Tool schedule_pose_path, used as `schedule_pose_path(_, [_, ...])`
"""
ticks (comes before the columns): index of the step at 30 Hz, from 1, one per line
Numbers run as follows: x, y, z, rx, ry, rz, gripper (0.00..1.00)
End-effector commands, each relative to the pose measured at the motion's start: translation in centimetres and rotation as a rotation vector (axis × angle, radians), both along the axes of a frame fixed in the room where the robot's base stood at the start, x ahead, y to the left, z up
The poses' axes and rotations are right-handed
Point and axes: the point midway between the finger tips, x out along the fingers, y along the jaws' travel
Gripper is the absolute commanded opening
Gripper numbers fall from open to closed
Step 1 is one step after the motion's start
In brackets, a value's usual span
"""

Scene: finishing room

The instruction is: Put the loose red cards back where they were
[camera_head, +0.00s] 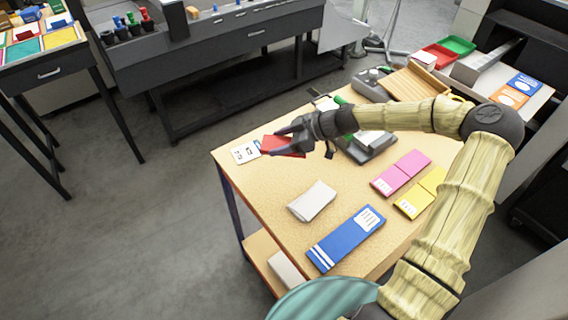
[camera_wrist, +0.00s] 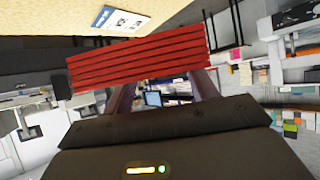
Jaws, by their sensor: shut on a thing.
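My gripper (camera_head: 306,142) is shut on a small stack of red cards (camera_head: 283,146) near the far left corner of the wooden table (camera_head: 262,196). In the wrist view the red cards (camera_wrist: 138,67) show edge-on as several layers across the fingers of my gripper (camera_wrist: 160,95). A white card with dark print (camera_head: 246,152) lies on the table just left of the red cards; it also shows in the wrist view (camera_wrist: 120,20). Whether the red cards touch the table is hard to tell.
On the table are a grey-white block (camera_head: 312,201), a blue pack (camera_head: 346,238), pink cards (camera_head: 401,172) and yellow cards (camera_head: 420,193). A wooden slatted tray (camera_head: 408,86) and red (camera_head: 437,56) and green trays (camera_head: 459,45) are at the back right.

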Motion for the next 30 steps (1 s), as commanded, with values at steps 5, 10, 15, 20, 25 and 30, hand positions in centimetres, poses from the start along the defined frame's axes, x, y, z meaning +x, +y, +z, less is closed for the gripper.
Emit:
schedule_pose_path(5, [-0.1,0.0,0.0,0.0,0.0,0.001,0.29])
schedule_pose_path(10, [0.0,0.0,-0.3,0.001,0.002,0.001,0.29])
schedule_pose_path(15, [-0.1,0.1,-2.5,0.003,0.006,0.002,0.29])
schedule_pose_path(20, [0.0,0.1,-5.3,0.002,0.004,0.0,0.29])
schedule_pose_path(25, [0.0,0.0,-6.3,0.001,0.0,0.001,0.29])
schedule_pose_path(30, [0.0,0.0,-6.3,0.001,0.0,0.001,0.29])
